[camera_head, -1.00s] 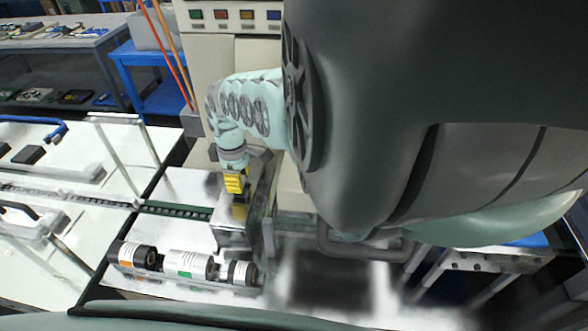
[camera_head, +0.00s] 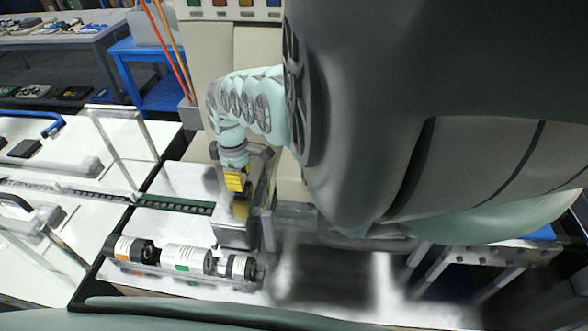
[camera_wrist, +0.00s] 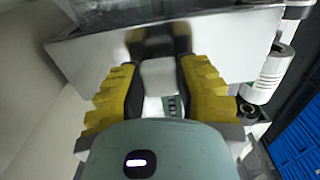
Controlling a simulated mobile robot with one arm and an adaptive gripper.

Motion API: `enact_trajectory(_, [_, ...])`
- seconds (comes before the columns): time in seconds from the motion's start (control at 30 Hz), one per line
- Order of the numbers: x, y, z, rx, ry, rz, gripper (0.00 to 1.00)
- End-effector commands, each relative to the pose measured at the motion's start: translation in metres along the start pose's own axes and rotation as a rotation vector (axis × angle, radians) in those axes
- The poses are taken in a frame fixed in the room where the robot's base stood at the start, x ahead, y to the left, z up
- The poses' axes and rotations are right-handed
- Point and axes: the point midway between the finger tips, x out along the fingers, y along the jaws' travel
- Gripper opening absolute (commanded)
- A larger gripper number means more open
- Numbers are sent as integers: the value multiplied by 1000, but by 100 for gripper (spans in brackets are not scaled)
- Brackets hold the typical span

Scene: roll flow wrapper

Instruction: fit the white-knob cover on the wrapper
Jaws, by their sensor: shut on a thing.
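My gripper (camera_head: 237,182) has yellow fingers and points down at the wrapper in the head view. In the wrist view my gripper (camera_wrist: 160,85) is shut on a white knob (camera_wrist: 158,78), with one finger on each side of it. The cover (camera_wrist: 225,48) is a shiny metal box-like piece behind the fingers. The cover also shows under my gripper in the head view (camera_head: 236,234). I cannot tell whether it is seated or raised. The wrapper (camera_head: 180,208) has a dark green conveyor strip leading to the cover from the left.
White labelled rolls (camera_head: 188,259) lie in a row at the front, close to the cover's lower edge. One roll (camera_wrist: 270,75) shows to the right in the wrist view. A beige control cabinet (camera_head: 225,50) stands behind. A blue stand (camera_head: 150,85) is at the back left.

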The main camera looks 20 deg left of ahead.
Motion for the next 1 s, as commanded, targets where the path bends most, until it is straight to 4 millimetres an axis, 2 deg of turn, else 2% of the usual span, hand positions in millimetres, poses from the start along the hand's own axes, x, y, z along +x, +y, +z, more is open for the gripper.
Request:
enact_trajectory(0.4, [3,2,1,4,2,3,0])
enact_trajectory(0.43, [3,2,1,4,2,3,39])
enact_trajectory(0.5, [3,2,1,4,2,3,46])
enact_trajectory(0.67, [3,1,1,3,1,1,62])
enact_trajectory(1.0, [2,1,0,3,1,0,62])
